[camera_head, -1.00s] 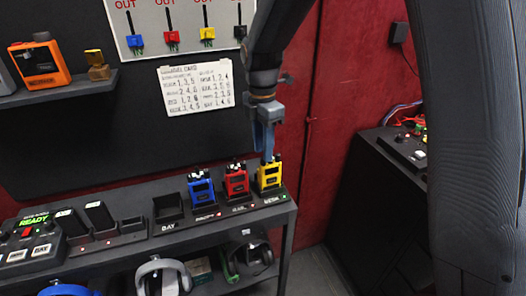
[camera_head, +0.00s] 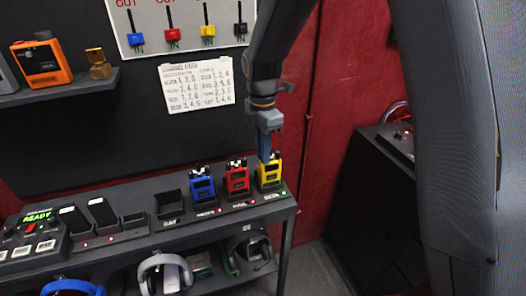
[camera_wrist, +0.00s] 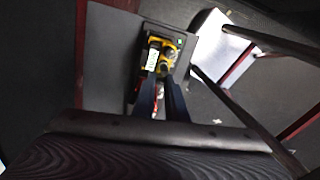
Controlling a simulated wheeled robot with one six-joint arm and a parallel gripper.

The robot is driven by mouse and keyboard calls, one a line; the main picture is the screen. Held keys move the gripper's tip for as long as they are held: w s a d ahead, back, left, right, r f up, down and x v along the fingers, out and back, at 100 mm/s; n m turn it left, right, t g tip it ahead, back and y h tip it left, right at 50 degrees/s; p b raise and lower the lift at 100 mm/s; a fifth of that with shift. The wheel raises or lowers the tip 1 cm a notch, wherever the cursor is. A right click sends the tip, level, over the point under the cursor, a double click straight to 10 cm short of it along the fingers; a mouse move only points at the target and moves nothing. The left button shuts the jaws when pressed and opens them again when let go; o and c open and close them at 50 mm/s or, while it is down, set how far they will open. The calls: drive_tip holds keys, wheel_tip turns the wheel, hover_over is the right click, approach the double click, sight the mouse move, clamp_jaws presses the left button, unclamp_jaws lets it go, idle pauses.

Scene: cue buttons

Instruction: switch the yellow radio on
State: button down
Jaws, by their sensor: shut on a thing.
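The yellow radio (camera_head: 269,173) stands upright in its charger slot at the right end of the table, beside the red radio (camera_head: 237,180) and the blue radio (camera_head: 202,187). My gripper (camera_head: 265,157) points down onto the top of the yellow radio. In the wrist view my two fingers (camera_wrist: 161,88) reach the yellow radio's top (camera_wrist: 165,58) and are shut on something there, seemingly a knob. The fingers hide the part they grip, so I cannot tell its setting.
The table (camera_head: 180,236) also carries an empty dark holder (camera_head: 168,206) and a console (camera_head: 32,236) reading READY. Headsets (camera_head: 163,272) hang below.

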drive_tip(key=m, duration=0.4)
drive_tip(key=c, duration=1.8)
unclamp_jaws()
drive_tip(key=shift+o, duration=0.2)
drive_tip(key=shift+r, duration=0.1)
drive_tip(key=shift+w+r+b, duration=0.1)
drive_tip(key=shift+r+b, duration=1.15)
drive_tip(key=shift+r, duration=2.55)
